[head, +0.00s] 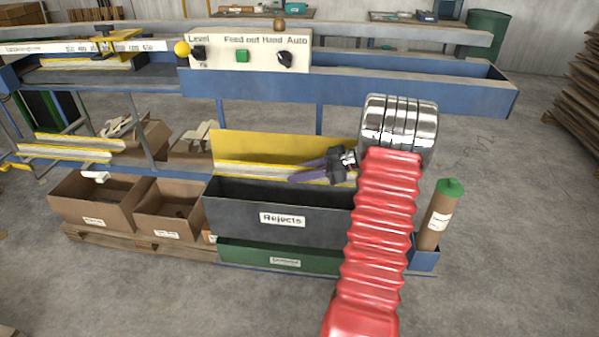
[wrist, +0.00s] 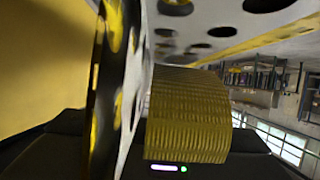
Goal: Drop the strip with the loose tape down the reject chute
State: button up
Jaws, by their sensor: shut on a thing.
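My gripper (head: 300,174) reaches in from the right, just above the reject chute's opening. It is shut on a long yellow-and-white strip (head: 245,170). The strip lies roughly level between the chute's yellow back panel (head: 280,147) and the dark front box labelled Rejects (head: 280,198). In the wrist view, a white face of the strip with round holes (wrist: 210,40) fills the upper middle, close to the jaws. A ribbed yellow-brown pad (wrist: 187,115) stands against it. Any loose tape cannot be made out. The box's inside is hidden by its front wall.
A blue machine beam with a control panel (head: 250,52) runs above and behind the chute. Cardboard boxes (head: 100,205) stand left of it, below shelved yellow strips (head: 75,147). A brown roll with a green cap (head: 440,215) stands right.

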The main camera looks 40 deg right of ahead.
notch_tip(320, 180, down, 6)
jog(key=shift+f, duration=0.15)
dwell(0.5)
jog(key=o, duration=1.2)
jog(key=shift+c, duration=0.2)
jog(key=v, duration=1.3)
jog(key=shift+s+d, duration=0.25)
jog(key=shift+d, duration=0.05)
